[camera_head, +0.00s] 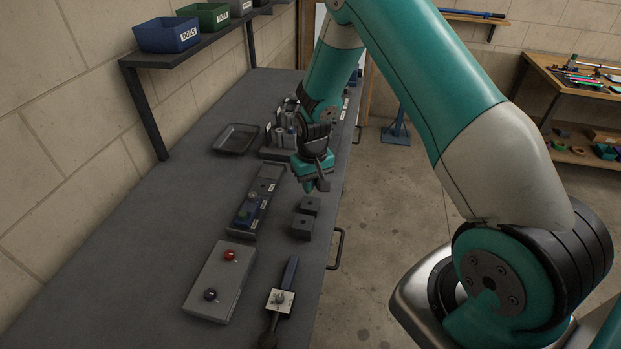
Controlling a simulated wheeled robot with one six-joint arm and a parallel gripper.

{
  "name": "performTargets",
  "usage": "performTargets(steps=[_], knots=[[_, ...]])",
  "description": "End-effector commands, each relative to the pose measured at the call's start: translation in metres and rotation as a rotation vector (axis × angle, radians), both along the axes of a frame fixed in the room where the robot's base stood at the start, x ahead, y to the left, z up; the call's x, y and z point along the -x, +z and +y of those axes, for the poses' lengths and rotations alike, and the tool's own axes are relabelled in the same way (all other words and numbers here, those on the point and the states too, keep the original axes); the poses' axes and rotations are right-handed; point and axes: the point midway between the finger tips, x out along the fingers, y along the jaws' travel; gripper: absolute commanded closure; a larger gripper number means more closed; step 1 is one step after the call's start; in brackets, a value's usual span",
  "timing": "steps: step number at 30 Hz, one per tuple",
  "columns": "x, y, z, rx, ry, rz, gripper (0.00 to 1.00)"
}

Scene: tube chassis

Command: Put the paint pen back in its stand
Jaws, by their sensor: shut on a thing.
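My gripper (318,184) is over the right side of the grey bench, pointing down. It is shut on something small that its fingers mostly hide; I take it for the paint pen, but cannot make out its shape. Two small dark blocks, each with a hole in the top, stand just below and in front of the gripper: the far block (310,205) and the near block (302,227). I cannot tell for sure which thing is the pen's stand. No other paint pen is clearly visible on the bench.
A labelled rack (245,215) lies left of the blocks. Behind the gripper is a holder (279,152) with upright cylinders, beside a dark tray (236,139). A grey box (221,281) with red and dark knobs and a blue-handled tool (289,273) are nearer. Bare bench lies left.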

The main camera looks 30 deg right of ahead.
Motion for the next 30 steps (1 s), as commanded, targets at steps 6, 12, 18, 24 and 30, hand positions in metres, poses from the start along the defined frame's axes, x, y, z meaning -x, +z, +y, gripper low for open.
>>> performTargets(steps=[6, 12, 18, 24, 30], knots=[[-0.001, -0.02, 0.003, 0.0, 0.004, -0.001, 1.0], [-0.001, -0.025, 0.002, 0.0, 0.003, -0.001, 1.0], [0.002, -0.025, 0.0, 0.0, 0.002, -0.001, 1.0], [0.002, -0.025, 0.0, 0.0, 0.001, -0.001, 1.0], [0.001, -0.024, 0.0, 0.0, 0.0, -0.001, 1.0]])
